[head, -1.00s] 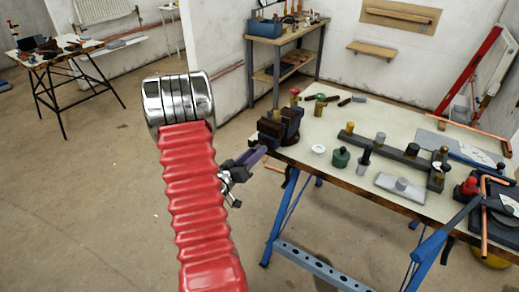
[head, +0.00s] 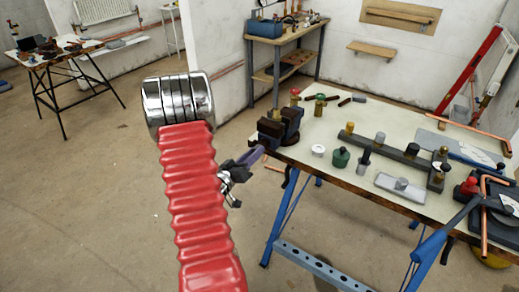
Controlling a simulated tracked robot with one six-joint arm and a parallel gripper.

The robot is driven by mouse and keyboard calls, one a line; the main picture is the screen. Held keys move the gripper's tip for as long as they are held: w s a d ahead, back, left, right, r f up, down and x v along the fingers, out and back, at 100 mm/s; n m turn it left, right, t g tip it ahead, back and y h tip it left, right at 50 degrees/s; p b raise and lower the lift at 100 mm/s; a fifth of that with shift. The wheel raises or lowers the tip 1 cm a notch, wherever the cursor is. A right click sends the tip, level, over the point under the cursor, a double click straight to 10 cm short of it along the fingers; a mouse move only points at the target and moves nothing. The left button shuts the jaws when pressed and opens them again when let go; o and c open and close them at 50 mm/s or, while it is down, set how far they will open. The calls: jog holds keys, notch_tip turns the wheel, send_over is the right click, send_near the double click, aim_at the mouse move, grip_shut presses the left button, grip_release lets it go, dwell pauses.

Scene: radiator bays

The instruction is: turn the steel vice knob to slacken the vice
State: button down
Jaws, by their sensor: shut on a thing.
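The dark vice (head: 278,127) is fixed at the near left corner of the workbench, its front facing my arm. My gripper (head: 255,157) is at the front of the vice, just off the bench edge, and its fingers are closed there. The steel vice knob is mostly hidden between the fingers, so I cannot make out its shape or how far it is turned. My red ribbed arm with a chrome joint stands to the left of the vice.
The workbench top (head: 325,135) carries a dark rail (head: 385,147) with several fittings, a green bottle (head: 341,157), a white cup (head: 318,150) and a grey block (head: 400,186). Blue trestle legs (head: 283,215) stand below. The floor to the left is clear.

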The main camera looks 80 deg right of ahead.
jog(key=shift+d+r+n, duration=0.1)
jog(key=shift+r+n, duration=0.05)
jog(key=shift+n, duration=15.25)
jog(key=c, duration=1.6)
grip_release()
jog(key=shift+c, duration=0.2)
